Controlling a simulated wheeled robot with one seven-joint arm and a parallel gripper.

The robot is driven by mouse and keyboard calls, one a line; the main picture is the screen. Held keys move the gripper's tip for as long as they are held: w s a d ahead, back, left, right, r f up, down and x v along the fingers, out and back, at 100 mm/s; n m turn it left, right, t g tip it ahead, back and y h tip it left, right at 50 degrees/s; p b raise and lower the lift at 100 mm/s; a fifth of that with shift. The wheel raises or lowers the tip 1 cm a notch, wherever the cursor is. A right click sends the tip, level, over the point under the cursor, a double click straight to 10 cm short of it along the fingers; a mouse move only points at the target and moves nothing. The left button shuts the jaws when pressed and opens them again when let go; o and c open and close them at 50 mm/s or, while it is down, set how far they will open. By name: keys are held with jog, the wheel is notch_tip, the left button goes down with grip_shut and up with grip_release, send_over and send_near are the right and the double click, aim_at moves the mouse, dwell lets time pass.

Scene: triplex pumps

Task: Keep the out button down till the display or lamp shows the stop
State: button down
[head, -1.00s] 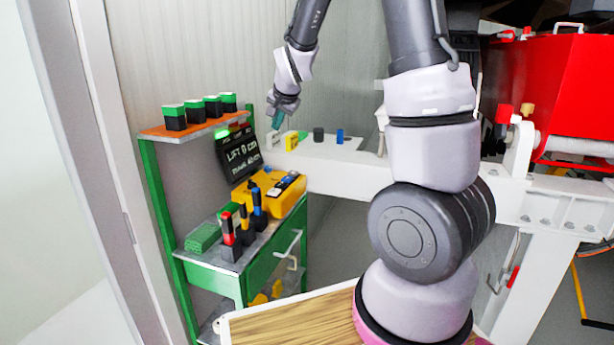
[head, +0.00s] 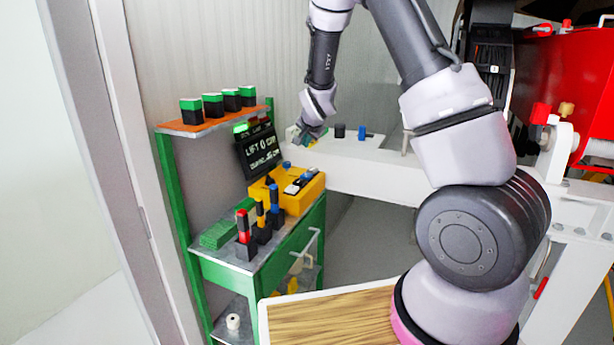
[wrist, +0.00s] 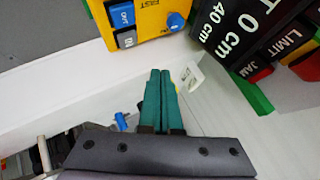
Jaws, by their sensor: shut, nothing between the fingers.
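A yellow control box (head: 312,186) sits on the green bench; it also shows at the top of the wrist view (wrist: 152,18). There it bears a blue button (wrist: 122,15) that seems lettered OUT, a dark button (wrist: 127,38) beside it and a blue knob (wrist: 176,21). The black display (head: 260,152) stands behind the box and reads LIFT 0 cm; it is partly seen in the wrist view (wrist: 229,38). My gripper (head: 308,138) is shut and empty, with teal fingers (wrist: 161,76). It is above and behind the box, apart from the buttons.
A green lamp (head: 241,128) glows above the display. LIMIT and JAM labels (wrist: 285,42) show beside coloured blocks. Red, yellow and blue-handled tools stand at the bench's front. Several green-topped blocks (head: 213,105) line the shelf. A white beam (head: 365,182) runs behind the box.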

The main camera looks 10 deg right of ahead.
aim_at(306, 176)
jog(key=shift+f, duration=4.25)
jog(key=shift+f, duration=0.15)
jog(key=shift+f, duration=0.25)
